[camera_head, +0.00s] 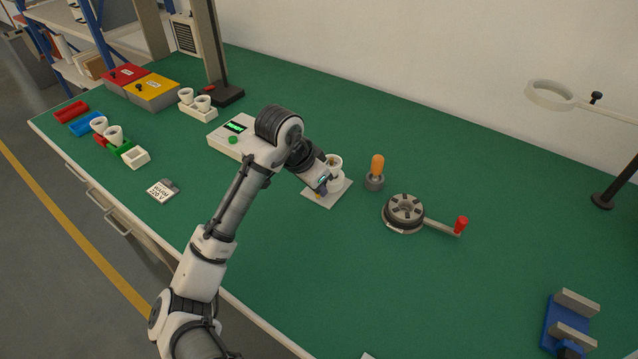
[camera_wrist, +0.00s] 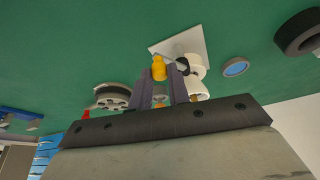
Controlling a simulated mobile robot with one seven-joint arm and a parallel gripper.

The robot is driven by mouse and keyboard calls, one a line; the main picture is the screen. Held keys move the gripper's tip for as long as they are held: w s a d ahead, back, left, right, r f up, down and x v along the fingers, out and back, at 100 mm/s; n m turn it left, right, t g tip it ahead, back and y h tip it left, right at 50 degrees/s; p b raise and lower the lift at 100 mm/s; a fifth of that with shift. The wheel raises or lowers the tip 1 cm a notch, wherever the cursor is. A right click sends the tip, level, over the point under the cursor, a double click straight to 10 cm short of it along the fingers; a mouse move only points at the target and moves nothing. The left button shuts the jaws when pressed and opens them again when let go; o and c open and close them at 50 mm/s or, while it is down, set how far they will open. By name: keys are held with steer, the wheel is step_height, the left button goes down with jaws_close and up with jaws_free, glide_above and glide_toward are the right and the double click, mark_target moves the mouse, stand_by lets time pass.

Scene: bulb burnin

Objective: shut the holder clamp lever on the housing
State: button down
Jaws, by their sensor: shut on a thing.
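A white housing (camera_head: 336,182) with cup-like round parts stands on a pale square plate (camera_head: 316,199) in mid-bench; the plate also shows in the wrist view (camera_wrist: 192,43). My gripper (camera_head: 322,190) is low over the plate, at the housing's near side. In the wrist view my gripper (camera_wrist: 161,76) has its dark fingers on either side of a yellow knob (camera_wrist: 159,66), which I take for the clamp lever's end. It is shut on this knob. The white housing (camera_wrist: 197,75) is right beside the fingers. The lever's arm and exact angle are hidden.
An orange-topped part in a grey base (camera_head: 375,175) stands just right of the housing. Further right is a round slotted fixture (camera_head: 404,212) with a red-knobbed crank (camera_head: 461,226). A white meter box (camera_head: 226,137) stands behind my arm. The bench in front is clear.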

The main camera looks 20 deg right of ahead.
steer(key=shift+a, duration=0.1)
stand_by(0.5)
steer(key=c, duration=1.3)
jaws_free()
steer(key=shift+c, duration=0.2)
steer(key=v, duration=1.4)
steer(key=shift+b, duration=0.4)
